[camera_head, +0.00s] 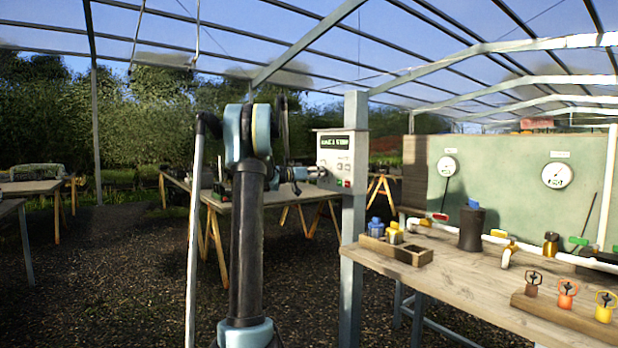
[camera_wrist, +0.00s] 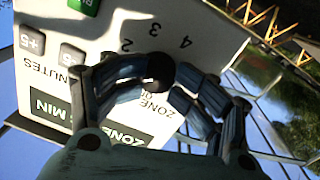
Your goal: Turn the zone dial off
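The zone dial (camera_wrist: 160,68) is a dark round knob on the face of the white control box (camera_head: 343,160). In the wrist view the box face (camera_wrist: 98,48) shows the numbers 2 and 4 and the word ZONE, upside down. My gripper (camera_wrist: 163,76) has a finger on each side of the dial and looks shut on it. The dial's pointer and part of its markings are hidden by the fingers. In the head view my gripper (camera_head: 314,173) reaches the lower left of the box, and the dial is hidden there.
The box is fixed to a grey post (camera_head: 354,240). It also has a green display, grey minutes buttons (camera_wrist: 71,55) and a green button (camera_wrist: 84,6). A wooden bench (camera_head: 460,270) with bottles and a divided box stands at right. Another table (camera_head: 240,205) is behind my arm.

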